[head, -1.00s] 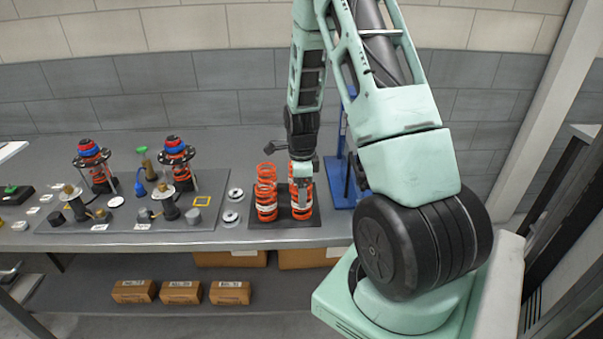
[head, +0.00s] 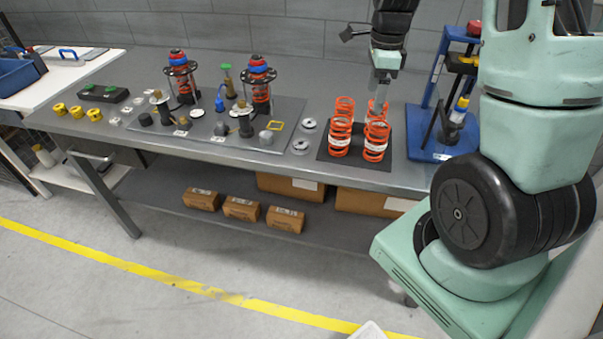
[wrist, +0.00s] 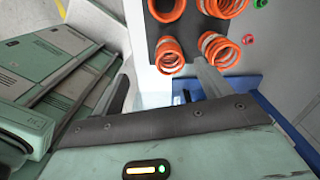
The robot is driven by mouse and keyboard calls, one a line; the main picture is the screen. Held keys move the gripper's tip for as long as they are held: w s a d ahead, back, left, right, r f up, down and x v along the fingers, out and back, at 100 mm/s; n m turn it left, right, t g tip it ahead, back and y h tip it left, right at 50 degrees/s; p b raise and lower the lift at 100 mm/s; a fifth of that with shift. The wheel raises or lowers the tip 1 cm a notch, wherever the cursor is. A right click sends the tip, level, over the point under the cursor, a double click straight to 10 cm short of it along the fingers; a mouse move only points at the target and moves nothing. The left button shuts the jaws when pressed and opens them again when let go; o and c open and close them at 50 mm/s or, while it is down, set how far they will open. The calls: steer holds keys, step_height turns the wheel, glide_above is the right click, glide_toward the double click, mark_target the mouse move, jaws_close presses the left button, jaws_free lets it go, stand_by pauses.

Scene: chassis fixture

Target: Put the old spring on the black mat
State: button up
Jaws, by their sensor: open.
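The black mat (head: 354,158) lies at the right of the bench. Several orange coil springs stand upright on it: back left (head: 344,107), front left (head: 340,136), front right (head: 375,141) and back right (head: 374,112). I cannot tell which is the old one. My gripper (head: 381,88) points down above the back right spring and hides part of it. The springs (wrist: 174,54) and the mat (wrist: 194,38) show beyond the fingertips, and the right finger overlaps the view of the mat.
Two strut assemblies with blue and red tops (head: 178,72) (head: 258,78) stand to the left. Metal discs (head: 301,146) lie left of the mat. A blue stand (head: 432,145) rises close to the mat's right. Boxes (head: 285,219) sit on the lower shelf.

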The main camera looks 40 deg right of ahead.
steer(key=s+a+r+n, duration=0.1)
steer(key=s+a+n, duration=0.1)
steer(key=a+n, duration=0.9)
steer(key=s+a+r+n, duration=0.2)
steer(key=a+n, duration=0.5)
steer(key=a, duration=0.8)
steer(key=s+a+n, duration=1.1)
steer(key=s+n, duration=0.3)
steer(key=n, duration=0.1)
steer(key=shift+a+n, duration=0.3)
steer(key=shift+n, duration=0.1)
